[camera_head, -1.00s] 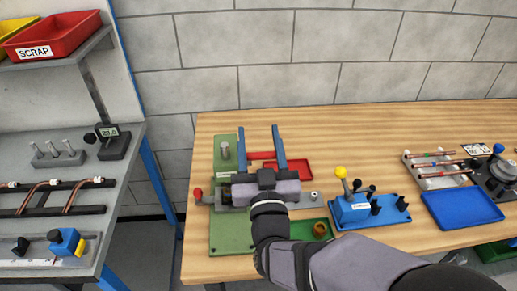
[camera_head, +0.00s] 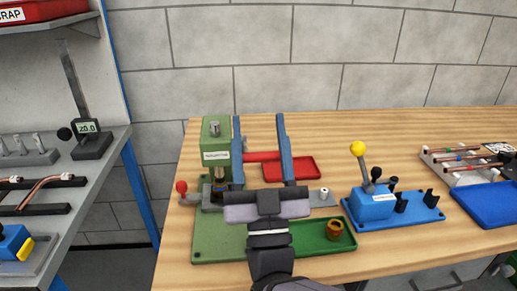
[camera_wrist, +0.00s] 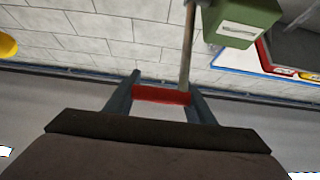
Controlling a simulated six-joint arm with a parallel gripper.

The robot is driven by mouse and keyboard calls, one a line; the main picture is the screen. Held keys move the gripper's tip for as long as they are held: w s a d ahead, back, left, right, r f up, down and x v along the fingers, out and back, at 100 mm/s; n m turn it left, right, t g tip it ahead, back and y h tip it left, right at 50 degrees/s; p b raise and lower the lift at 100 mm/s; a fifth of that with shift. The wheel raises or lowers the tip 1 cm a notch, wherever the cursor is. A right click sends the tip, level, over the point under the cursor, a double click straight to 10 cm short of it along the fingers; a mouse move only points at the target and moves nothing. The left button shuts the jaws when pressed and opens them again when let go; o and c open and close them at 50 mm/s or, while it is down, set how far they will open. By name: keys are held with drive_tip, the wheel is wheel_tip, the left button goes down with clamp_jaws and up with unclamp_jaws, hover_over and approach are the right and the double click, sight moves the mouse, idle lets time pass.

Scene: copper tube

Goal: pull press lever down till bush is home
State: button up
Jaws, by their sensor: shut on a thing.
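The green press (camera_head: 216,139) stands at the left of the wooden bench on a green base plate. Its red lever grip (camera_head: 262,156) lies level between the two blue-grey fingers of my gripper (camera_head: 259,150), which is shut on it. The wrist view shows the same red grip (camera_wrist: 162,95) between the fingers, with the steel lever rod (camera_wrist: 187,50) running up past the green press head (camera_wrist: 243,22).
A red tray (camera_head: 291,168) lies behind my gripper. A green tray (camera_head: 315,236) with a copper-coloured ring (camera_head: 334,230) sits to the right. A blue fixture (camera_head: 380,207) with a yellow-knobbed lever stands further right. A red knob (camera_head: 181,187) sticks out left of the press.

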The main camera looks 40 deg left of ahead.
sight(260, 154)
drive_tip(key=shift+s+d+f+b, duration=0.15)
drive_tip(key=shift+f+b, duration=0.4)
drive_tip(key=shift+b, duration=0.35)
drive_tip(key=shift+s+d+f+b, duration=0.2)
drive_tip(key=shift+f+b, duration=0.35)
drive_tip(key=shift+b, duration=0.4)
drive_tip(key=shift+s+d+f+b, duration=0.15)
drive_tip(key=shift+f+b, duration=0.4)
drive_tip(key=shift+b, duration=0.35)
drive_tip(key=o, duration=1.3)
drive_tip(key=shift+o, duration=1)
drive_tip(key=shift+s+d+r, duration=0.2)
drive_tip(key=shift+w+a, duration=0.1)
drive_tip(key=shift+r+p, duration=0.65)
drive_tip(key=shift+r, duration=4.3)
